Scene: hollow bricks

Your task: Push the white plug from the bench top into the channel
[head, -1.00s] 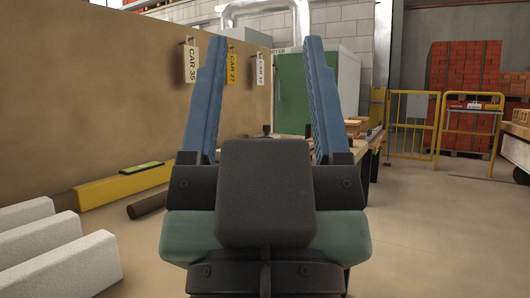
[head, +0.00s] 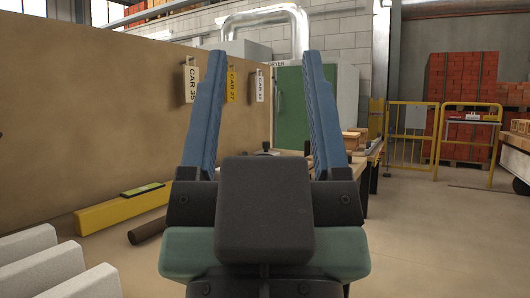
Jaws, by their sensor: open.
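My gripper (head: 262,108) fills the middle of the head view, its two blue fingers pointing up and spread wide apart. Nothing is between the fingers. A wooden bench (head: 367,162) stands beyond the gripper, partly hidden behind the right finger. Some brown bricks (head: 351,140) and a few small items lie on its top. I cannot make out the white plug or the channel in this view.
A tan partition wall (head: 110,100) with hanging tags (head: 231,84) runs along the left. A yellow beam (head: 120,210), a dark cylinder (head: 147,231) and pale blocks (head: 45,270) lie below it. Yellow railings (head: 410,140) stand at the right. The right floor (head: 440,240) is clear.

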